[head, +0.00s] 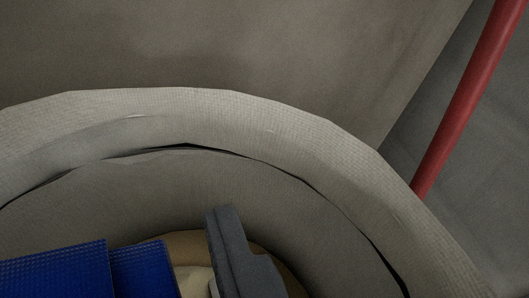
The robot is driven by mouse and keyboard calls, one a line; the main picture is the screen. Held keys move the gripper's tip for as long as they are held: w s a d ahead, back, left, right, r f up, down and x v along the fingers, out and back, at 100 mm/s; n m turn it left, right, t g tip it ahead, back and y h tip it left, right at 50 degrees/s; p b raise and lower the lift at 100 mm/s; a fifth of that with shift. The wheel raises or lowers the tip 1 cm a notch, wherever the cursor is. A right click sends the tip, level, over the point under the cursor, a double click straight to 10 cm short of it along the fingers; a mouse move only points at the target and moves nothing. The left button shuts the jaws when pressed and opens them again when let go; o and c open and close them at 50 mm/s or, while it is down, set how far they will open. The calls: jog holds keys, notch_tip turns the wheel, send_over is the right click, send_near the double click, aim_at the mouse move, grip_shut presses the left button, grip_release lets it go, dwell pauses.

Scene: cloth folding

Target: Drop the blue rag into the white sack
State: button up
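The white sack (225,105) looks pale grey-beige, with a thick rolled rim arching across the view and its mouth facing me. The blue rag (55,272) shows at the lower left as two flat, straight-edged textured parts, in front of the sack's mouth. Its lower part is cut off by the frame. One dark grey finger of my gripper (238,258) shows at the bottom centre, over the mouth. A narrow gap shows between this finger and the rag's visible right edge. The other finger is not visible, so the grip is unclear.
Tan and cream material (192,262) shows deeper inside the sack, partly hidden behind the rag and finger. A red pole (468,95) slants at the right, outside the rim. A plain grey-brown surface (200,45) lies beyond the sack.

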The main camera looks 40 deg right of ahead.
jog(key=shift+w+d+f, duration=0.15)
jog(key=shift+d+f, duration=0.05)
jog(key=shift+d, duration=0.05)
jog(key=shift+d+f+b, duration=0.1)
jog(key=shift+f+b, duration=0.5)
jog(key=shift+b, duration=0.05)
jog(key=f+b, duration=0.3)
jog(key=f, duration=0.1)
jog(key=shift+s+f, duration=0.2)
jog(key=o, duration=1)
jog(key=shift+r, duration=0.1)
